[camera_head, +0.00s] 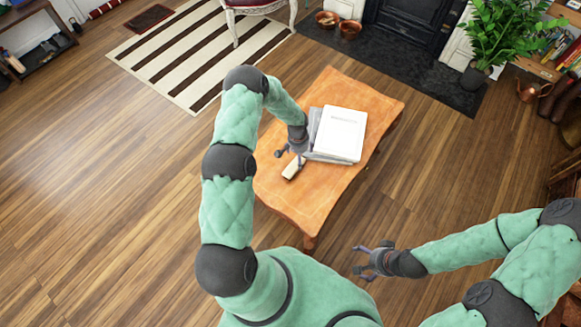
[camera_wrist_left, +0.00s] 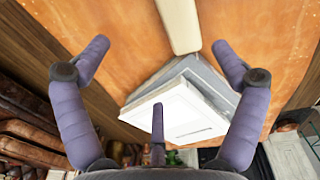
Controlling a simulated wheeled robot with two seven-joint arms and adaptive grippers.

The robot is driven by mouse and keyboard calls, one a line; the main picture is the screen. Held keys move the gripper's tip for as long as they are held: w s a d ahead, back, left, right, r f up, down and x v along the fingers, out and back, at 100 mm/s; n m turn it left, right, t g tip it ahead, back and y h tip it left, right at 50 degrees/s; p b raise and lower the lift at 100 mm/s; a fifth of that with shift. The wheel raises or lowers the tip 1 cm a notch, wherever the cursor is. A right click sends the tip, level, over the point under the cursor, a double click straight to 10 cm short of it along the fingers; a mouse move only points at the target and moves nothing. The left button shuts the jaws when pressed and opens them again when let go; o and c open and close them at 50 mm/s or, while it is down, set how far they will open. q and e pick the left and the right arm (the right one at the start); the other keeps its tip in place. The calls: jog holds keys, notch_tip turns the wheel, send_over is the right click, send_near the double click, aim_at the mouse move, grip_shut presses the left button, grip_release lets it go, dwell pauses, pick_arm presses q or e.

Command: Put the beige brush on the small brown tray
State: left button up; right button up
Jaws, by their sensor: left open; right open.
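The beige brush (camera_head: 292,168) lies on the wooden table, next to the books. In the left wrist view the brush (camera_wrist_left: 178,25) is at the top, beyond and between the spread fingers. My left gripper (camera_head: 290,156) is open and empty above the table, close to the brush; it also shows in the left wrist view (camera_wrist_left: 160,48). My right gripper (camera_head: 359,259) is open and empty over the floor in front of the table.
A stack of books (camera_head: 341,134) with a white one on top lies beside my left gripper on the orange-brown table (camera_head: 315,198). The table's near part is clear. Bare wooden floor (camera_head: 120,190) surrounds it. A potted plant (camera_head: 500,40) stands at the back right.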

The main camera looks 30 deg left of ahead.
aim_at(296, 167)
pick_arm(q)
jog(key=shift+s+a+f+m+y, duration=0.25)
jog(key=shift+a+f+m+y, duration=0.15)
jog(key=shift+a+m, duration=0.3)
notch_tip(296, 167, down, 5)
jog(key=shift+r+b, duration=0.1)
jog(key=shift+b, duration=0.65)
jog(key=shift+f+b, duration=0.95)
jog(key=shift+f, duration=1.7)
pick_arm(e)
jog(key=x, duration=0.3)
jog(key=shift+s+d+f, duration=0.2)
jog(key=shift+s+f, duration=0.05)
jog(key=shift+f, duration=0.1)
pick_arm(q)
jog(key=c, duration=1.4)
